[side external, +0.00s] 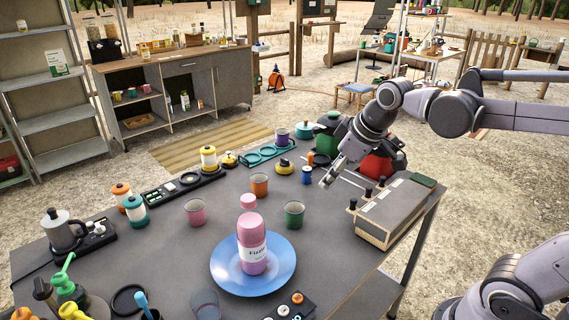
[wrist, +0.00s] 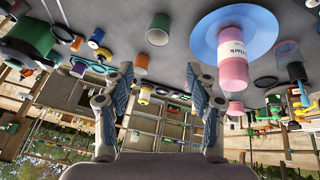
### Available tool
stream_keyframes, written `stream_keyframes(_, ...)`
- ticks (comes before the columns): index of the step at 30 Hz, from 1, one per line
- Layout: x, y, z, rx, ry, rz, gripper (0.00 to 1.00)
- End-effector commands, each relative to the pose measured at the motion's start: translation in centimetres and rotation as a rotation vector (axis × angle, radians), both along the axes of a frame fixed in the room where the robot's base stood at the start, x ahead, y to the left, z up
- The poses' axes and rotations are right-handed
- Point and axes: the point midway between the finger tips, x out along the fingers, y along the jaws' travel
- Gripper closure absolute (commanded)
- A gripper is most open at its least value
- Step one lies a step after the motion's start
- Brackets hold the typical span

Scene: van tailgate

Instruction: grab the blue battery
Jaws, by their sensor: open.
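The blue battery (side external: 307,175) is a small cylinder standing upright on the grey table in the side external view. What looks like the same battery (wrist: 96,38) shows in the wrist view, up and left of my fingers. My gripper (side external: 329,179) is just right of the battery in the side view, with a gap between them. In the wrist view my two fingers (wrist: 160,88) are spread apart with nothing between them.
A green cup (side external: 293,214), an orange cup (side external: 259,185) and a yellow-topped lantern (side external: 284,166) stand near the battery. A pink bottle (side external: 251,245) stands on a blue plate (side external: 284,275). A grey box (side external: 394,209) sits at the table's right edge.

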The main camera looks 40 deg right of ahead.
Motion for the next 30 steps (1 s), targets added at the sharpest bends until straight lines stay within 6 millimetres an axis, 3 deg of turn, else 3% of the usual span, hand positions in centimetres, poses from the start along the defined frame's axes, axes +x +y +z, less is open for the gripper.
stream_keyframes(6, 5.7, -2.4, 2.0, -0.098, 0.092, 0.172, 0.43)
stream_keyframes(14, 12.0, -5.7, 2.3, -0.190, 0.200, 0.396, 0.43)
stream_keyframes(23, 18.4, -10.2, -0.1, -0.254, 0.314, 0.668, 0.43)
stream_keyframes(30, 22.2, -14.1, -3.8, -0.276, 0.389, 0.897, 0.43)
